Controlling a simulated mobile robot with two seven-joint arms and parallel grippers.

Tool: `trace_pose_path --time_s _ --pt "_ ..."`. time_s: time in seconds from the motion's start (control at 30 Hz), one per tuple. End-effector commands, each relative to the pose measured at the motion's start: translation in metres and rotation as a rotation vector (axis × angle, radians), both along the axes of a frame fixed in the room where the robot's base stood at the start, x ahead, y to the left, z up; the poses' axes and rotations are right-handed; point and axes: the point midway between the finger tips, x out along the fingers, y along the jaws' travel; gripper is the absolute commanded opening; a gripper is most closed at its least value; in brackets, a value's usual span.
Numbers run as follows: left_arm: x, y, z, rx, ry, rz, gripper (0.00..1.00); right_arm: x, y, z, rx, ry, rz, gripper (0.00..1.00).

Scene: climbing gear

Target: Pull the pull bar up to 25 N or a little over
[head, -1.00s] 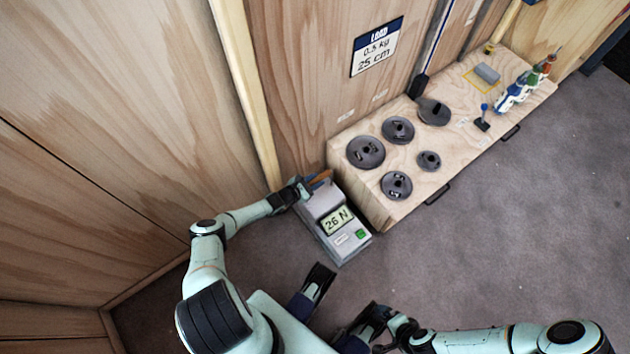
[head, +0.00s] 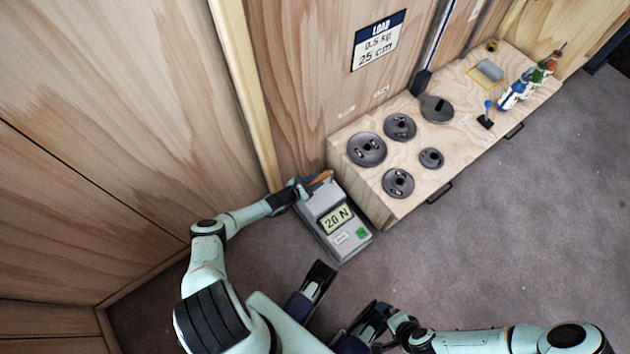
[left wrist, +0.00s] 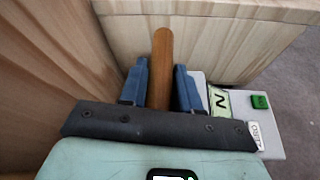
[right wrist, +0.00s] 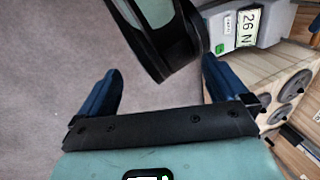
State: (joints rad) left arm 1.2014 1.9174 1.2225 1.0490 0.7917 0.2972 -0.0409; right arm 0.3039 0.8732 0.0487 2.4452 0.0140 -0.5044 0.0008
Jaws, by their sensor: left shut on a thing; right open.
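The pull bar (head: 321,179) is a brown wooden rod beside the top end of a grey force meter (head: 351,251). It shows upright in the left wrist view (left wrist: 162,50). My left gripper (head: 306,186) is shut on the bar, with a blue finger on each side of it. The meter's display (head: 336,219) has a second digit that is hard to read in the head view; the right wrist view shows 26 N on the display (right wrist: 248,28). My right gripper (right wrist: 160,70) is open and away from the meter, low in the head view.
A low wooden bench (head: 385,207) with several dark weight plates stands right of the meter. A load sign (head: 378,41) reading 0.5 kg, 25 cm is on the wooden wall. A wooden post (head: 245,90) rises behind the bar. The carpet (head: 480,240) at right is clear.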

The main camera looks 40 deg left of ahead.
Motion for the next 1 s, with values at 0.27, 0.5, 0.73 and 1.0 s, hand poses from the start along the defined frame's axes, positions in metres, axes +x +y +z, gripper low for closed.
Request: trace_pose_path --time_s 0.27,0.5,0.73,1.0 --pt "0.002 0.001 -0.013 -0.001 -0.007 0.000 0.00 -0.019 -0.005 -0.022 -0.008 0.062 -0.004 1.00" --pt "0.002 0.001 -0.024 -0.001 -0.005 0.001 0.00 -0.021 -0.005 -0.030 -0.007 0.068 -0.004 1.00" --pt "0.001 0.000 -0.023 0.000 -0.002 0.001 0.61 -0.021 -0.005 -0.028 -0.006 0.068 -0.004 1.00" --pt "0.000 0.000 -0.024 0.000 0.001 0.000 0.61 -0.015 -0.008 -0.029 -0.015 0.050 -0.011 1.00"
